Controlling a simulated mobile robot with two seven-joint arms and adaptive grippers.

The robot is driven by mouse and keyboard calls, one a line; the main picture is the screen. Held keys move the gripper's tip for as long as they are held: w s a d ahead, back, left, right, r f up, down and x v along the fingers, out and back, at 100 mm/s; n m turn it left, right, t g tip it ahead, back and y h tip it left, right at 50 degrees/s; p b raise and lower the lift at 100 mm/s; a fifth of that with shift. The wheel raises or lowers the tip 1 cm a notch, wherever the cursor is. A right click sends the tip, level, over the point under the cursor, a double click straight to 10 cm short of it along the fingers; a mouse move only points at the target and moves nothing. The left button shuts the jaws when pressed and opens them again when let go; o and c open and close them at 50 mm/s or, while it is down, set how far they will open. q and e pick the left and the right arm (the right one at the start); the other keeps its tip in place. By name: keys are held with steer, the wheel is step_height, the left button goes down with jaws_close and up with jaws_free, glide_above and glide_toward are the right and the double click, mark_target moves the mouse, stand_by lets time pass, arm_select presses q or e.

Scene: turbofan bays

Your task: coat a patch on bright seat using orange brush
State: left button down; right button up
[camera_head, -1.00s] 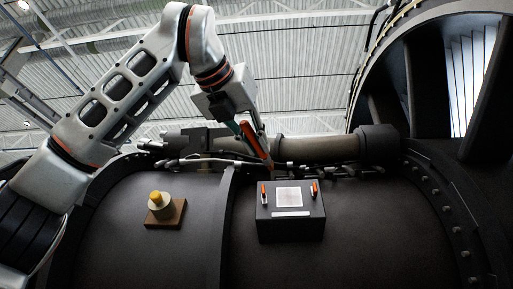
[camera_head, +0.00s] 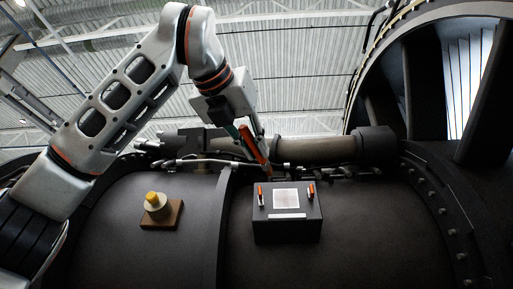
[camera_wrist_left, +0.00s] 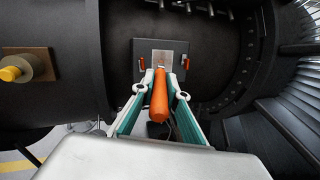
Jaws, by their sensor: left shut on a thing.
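My left gripper (camera_head: 248,148) is shut on the orange brush (camera_head: 252,143), which slants down to the right above the dark box. In the left wrist view the brush (camera_wrist_left: 159,96) lies between the teal fingers and points at the box. The bright seat (camera_head: 286,198) is a pale square plate on the box's sloping face; it also shows in the left wrist view (camera_wrist_left: 168,56). The brush tip looks apart from the seat in the head view, but overlaps its near edge in the wrist view. My right gripper is not in view.
The dark box (camera_head: 288,232) sits on the curved engine casing, with an orange clip (camera_head: 261,196) left of the seat and another orange clip (camera_head: 311,191) right of it. A yellow-topped pot (camera_head: 156,206) stands on a wooden block (camera_head: 175,219) at left. Pipes (camera_head: 312,150) run behind.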

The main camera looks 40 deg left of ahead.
arm_select(q)
steer(key=shift+w+f+p, duration=0.15)
steer(key=shift+f, duration=0.35)
steer(key=shift+w+f+p, duration=0.15)
steer(key=shift+f, duration=0.35)
steer(key=w+a, duration=0.1)
steer(key=w+a+f, duration=0.1)
steer(key=w, duration=0.1)
steer(key=w+a+f, duration=0.1)
steer(key=shift+w, duration=0.2)
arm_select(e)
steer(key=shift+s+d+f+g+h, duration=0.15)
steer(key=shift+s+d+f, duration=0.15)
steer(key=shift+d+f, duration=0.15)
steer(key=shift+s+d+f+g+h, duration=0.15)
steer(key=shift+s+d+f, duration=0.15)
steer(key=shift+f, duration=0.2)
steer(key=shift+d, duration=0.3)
arm_select(q)
steer(key=shift+w+a+f, duration=0.35)
steer(key=shift+w, duration=0.3)
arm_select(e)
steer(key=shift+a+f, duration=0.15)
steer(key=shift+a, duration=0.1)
